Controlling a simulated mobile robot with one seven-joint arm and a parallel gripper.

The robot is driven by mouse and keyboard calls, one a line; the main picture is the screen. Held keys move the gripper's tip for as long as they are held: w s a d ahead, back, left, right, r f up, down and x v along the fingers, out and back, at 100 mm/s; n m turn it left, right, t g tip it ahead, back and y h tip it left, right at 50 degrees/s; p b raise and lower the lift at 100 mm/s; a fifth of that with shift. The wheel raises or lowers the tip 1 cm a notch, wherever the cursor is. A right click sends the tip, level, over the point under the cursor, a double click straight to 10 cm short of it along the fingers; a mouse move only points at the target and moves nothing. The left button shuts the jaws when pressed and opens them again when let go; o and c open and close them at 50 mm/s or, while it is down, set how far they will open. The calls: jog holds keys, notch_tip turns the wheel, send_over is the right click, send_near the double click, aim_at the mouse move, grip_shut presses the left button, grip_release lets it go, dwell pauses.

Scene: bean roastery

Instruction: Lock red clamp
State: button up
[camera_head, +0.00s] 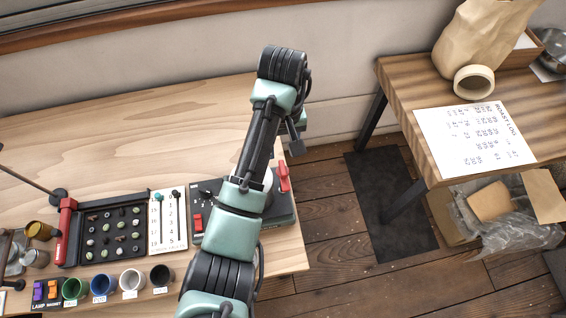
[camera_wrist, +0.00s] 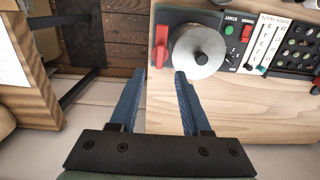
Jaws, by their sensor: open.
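A red clamp lever (camera_head: 283,177) stands at the right side of a dark grey machine (camera_head: 283,211) near the table's right edge. In the wrist view the red clamp (camera_wrist: 160,47) is upright beside a round silver-grey drum or knob (camera_wrist: 198,52). My gripper (camera_wrist: 160,72) is open and empty. Its blue fingers point toward the clamp, with the tips just short of it in the picture; I see no contact. In the head view my gripper (camera_head: 297,148) hangs past the table's right side, and my arm hides part of the machine.
Left of the machine are a white slider panel (camera_head: 168,218), a black bean tray (camera_head: 111,232) and several cups (camera_head: 103,284). A side table (camera_head: 425,94) with a paper log (camera_head: 474,138) stands right. Open floor with a dark mat (camera_head: 390,203) lies between.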

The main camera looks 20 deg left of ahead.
aim_at(283, 168)
notch_tip(283, 168, down, 8)
jog(key=shift+p, duration=0.4)
grip_shut()
